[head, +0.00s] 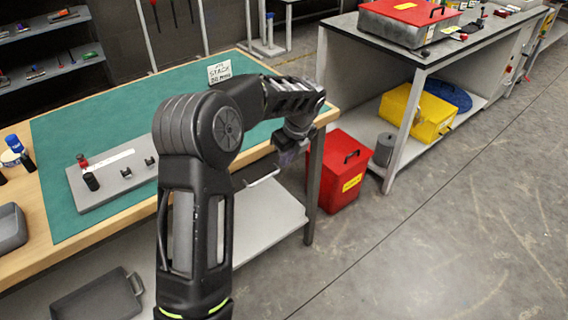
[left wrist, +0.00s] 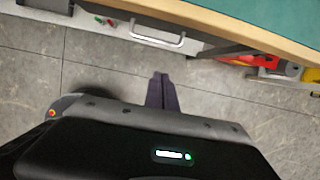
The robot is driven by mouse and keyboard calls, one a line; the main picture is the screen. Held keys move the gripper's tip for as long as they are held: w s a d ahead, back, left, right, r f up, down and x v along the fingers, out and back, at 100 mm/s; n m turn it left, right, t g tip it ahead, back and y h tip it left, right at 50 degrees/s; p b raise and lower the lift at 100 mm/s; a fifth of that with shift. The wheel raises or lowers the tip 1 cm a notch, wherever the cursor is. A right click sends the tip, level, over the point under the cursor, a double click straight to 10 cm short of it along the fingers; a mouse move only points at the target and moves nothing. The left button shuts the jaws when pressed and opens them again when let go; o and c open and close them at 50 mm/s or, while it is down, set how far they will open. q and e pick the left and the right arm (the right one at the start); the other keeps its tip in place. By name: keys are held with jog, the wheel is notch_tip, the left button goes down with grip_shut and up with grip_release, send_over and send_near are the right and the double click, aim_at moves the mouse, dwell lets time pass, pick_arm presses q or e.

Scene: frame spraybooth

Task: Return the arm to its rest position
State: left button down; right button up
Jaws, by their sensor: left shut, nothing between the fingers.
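My left arm (head: 195,190) rises from the bottom of the head view, bends at a round joint and reaches right past the workbench's front edge. My left gripper (head: 287,157) hangs at its end, pointing down beyond the bench corner. In the left wrist view the gripper's two dark fingers (left wrist: 161,93) lie together over bare grey floor, shut and empty. My right gripper is in neither view.
The wooden workbench (head: 45,238) with a green mat (head: 62,200) carries a grey plate (head: 108,200) with small parts. A red box (head: 338,190) stands on the floor near the gripper. A second bench (head: 345,35) is behind it. The floor at right is clear.

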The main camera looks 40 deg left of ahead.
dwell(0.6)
pick_arm(q)
jog(key=w+d+f+n+t+h, duration=0.35)
jog(key=d+f+n, duration=0.25)
jog(key=d+n, duration=0.2)
jog(key=s+d+f+n+h, duration=0.1)
jog(key=s+d+f+n, duration=0.25)
jog(key=d+f, duration=0.35)
jog(key=s+d+f+n+h, duration=0.25)
jog(key=d+f+n, duration=0.25)
jog(key=d, duration=0.3)
jog(key=s+d+f+n+g, duration=0.1)
jog(key=s+d+f+n, duration=0.1)
jog(key=s, duration=0.6)
jog(key=s+d+f+n+g, duration=0.1)
jog(key=s+d+f+n, duration=0.1)
jog(key=s+d+f, duration=0.3)
jog(key=s+d+f+n+g, duration=0.2)
jog(key=s+d+f, duration=0.1)
jog(key=s, duration=1)
jog(key=shift+s+d+f, duration=0.15)
jog(key=shift+d+f, duration=0.15)
jog(key=shift+d, duration=0.35)
jog(key=shift+n, duration=0.25)
